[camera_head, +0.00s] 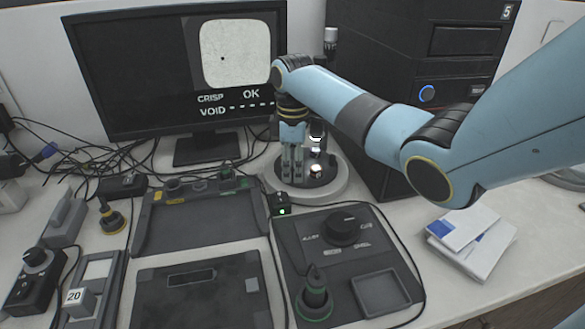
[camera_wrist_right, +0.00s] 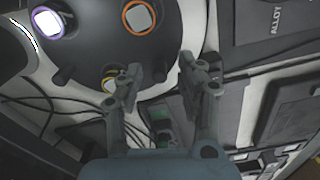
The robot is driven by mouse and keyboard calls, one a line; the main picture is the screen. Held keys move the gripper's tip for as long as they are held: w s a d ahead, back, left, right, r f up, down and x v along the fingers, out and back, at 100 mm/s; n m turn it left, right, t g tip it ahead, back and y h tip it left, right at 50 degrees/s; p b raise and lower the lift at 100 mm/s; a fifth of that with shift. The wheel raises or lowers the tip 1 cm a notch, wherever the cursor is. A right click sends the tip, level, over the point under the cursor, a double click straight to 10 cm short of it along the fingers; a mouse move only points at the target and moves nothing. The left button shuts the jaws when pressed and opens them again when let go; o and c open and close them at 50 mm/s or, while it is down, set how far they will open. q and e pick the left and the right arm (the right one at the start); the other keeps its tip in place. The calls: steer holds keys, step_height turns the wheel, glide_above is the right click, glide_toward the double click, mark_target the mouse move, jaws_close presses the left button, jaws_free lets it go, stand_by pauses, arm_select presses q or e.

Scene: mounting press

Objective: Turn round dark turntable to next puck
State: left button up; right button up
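The round dark turntable (camera_head: 318,172) sits on a white round base (camera_head: 338,186) in front of the monitor. In the right wrist view the dark turntable (camera_wrist_right: 95,45) fills the upper left. On it are a purple-ringed puck (camera_wrist_right: 47,22), an orange-ringed puck (camera_wrist_right: 139,17) and a yellow-ringed puck (camera_wrist_right: 109,84), the last partly behind a finger. My right gripper (camera_head: 292,172) points down at the turntable's left side. Contact with the turntable cannot be told. My left gripper is out of view.
The monitor (camera_head: 150,70) reads CRISP OK and VOID. A black computer tower (camera_head: 400,50) stands behind my right arm. A control panel with a knob (camera_head: 343,228) lies in front, with trays (camera_head: 200,243) to its left. White boxes (camera_head: 478,245) lie at right.

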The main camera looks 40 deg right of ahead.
steer(key=shift+f, duration=0.4)
jaws_close()
